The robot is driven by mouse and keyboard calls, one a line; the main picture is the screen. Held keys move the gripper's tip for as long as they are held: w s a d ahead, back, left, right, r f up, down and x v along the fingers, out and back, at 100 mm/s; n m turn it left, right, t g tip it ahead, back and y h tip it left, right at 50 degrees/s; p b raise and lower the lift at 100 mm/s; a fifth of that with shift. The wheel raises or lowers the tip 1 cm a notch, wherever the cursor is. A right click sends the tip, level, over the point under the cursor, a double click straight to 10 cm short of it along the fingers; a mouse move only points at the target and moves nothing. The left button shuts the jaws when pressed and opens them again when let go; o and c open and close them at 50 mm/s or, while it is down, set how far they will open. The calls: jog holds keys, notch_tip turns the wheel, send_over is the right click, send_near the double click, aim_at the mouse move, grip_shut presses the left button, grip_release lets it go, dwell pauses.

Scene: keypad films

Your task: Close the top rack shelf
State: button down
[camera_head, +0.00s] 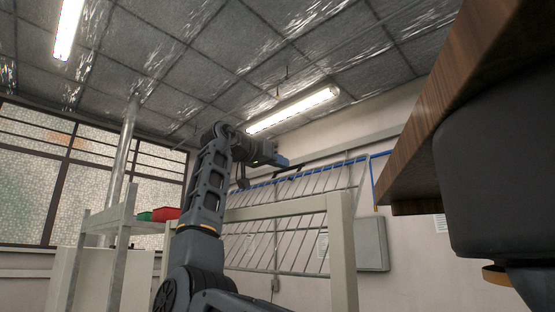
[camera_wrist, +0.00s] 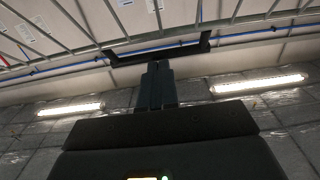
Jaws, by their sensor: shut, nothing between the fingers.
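A slanted rack of thin pale bars (camera_head: 300,232) stands beyond my arm in the head view. Its bars also cross the top of the wrist view (camera_wrist: 75,25). A black bar with bent ends, like a handle (camera_wrist: 130,56), lies just beyond my fingertips in the wrist view; whether it belongs to the rack shelf, or touches the fingers, I cannot tell. My gripper (camera_head: 281,161) is raised high at the end of the arm, near the upper edge of the rack. In the wrist view its fingers (camera_wrist: 157,72) are together and empty.
A beige frame with a post (camera_head: 342,250) stands right of my arm. A wooden-edged top (camera_head: 440,110) hangs close at the right. A shelf at the left carries a red bin (camera_head: 166,214) and a green bin (camera_head: 144,216). A grey box (camera_head: 371,243) is on the wall.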

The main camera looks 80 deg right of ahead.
aim_at(288, 170)
jog(key=s+d+f+y, duration=0.1)
jog(key=d+f+t+y, duration=0.1)
jog(key=d, duration=0.1)
jog(key=shift+s+f+t+y, duration=0.1)
jog(key=shift+s+t+y, duration=0.2)
jog(key=shift+s, duration=0.05)
